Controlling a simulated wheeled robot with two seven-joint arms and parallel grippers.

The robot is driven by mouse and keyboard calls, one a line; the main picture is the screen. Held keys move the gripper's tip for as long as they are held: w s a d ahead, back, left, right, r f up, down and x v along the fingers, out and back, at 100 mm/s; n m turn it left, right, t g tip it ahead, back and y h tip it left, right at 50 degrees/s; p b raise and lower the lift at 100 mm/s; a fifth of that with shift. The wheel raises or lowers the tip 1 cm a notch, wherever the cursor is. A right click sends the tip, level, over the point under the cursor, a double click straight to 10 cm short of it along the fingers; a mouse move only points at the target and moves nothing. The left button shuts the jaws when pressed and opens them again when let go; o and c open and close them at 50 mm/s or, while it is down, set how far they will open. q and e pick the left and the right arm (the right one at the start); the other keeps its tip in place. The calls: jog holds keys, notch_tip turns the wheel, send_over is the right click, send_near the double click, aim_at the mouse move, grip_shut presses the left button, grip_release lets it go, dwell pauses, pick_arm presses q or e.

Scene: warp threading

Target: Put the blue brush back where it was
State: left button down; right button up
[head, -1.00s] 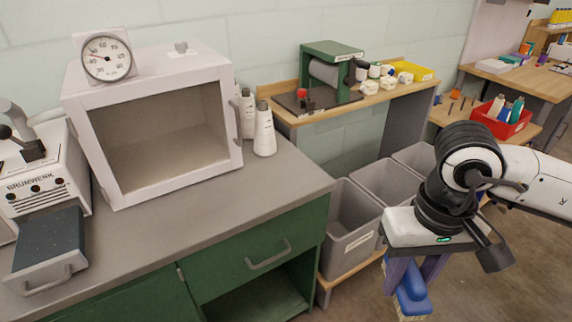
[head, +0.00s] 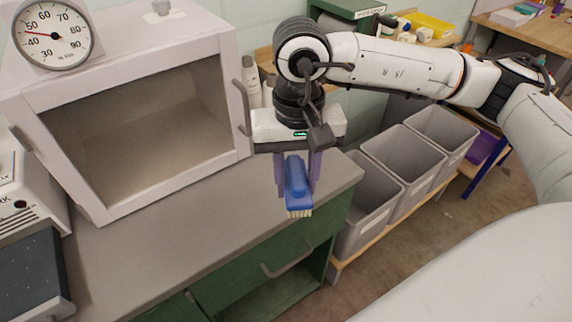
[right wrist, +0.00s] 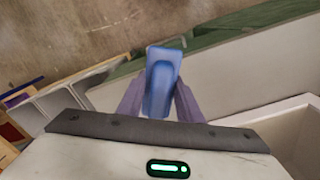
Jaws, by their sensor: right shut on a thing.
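The blue brush (head: 297,177) hangs from my right gripper (head: 297,180), its pale bristles pointing down. My right gripper is shut on the brush and holds it over the right end of the grey counter (head: 190,235), near the front edge. In the right wrist view the brush (right wrist: 161,84) sits between the two purple fingers. I cannot tell exactly how far its bristles are above the counter top. My left gripper is not in view.
A white open-fronted cabinet (head: 150,215) with a dial gauge (head: 53,35) on top stands left of the brush. Pale bottles (head: 251,82) stand behind my right gripper. Grey bins (head: 405,160) stand to the right of the counter. The counter's front middle is clear.

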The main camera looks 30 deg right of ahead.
jog(key=w+d+r+m+b, duration=0.15)
jog(key=w+d+m, duration=0.3)
jog(key=m, duration=1.05)
jog(key=w+d+r+m+b, duration=0.15)
jog(key=w+d+m, duration=0.3)
jog(key=m, duration=1.05)
jog(key=f, duration=0.9)
jog(key=shift+w+a+f, duration=0.1)
jog(key=shift+w+f, duration=0.15)
jog(key=shift+f, duration=0.15)
jog(key=shift+f+b, duration=0.15)
jog(key=shift+b, duration=0.15)
jog(key=o, duration=1)
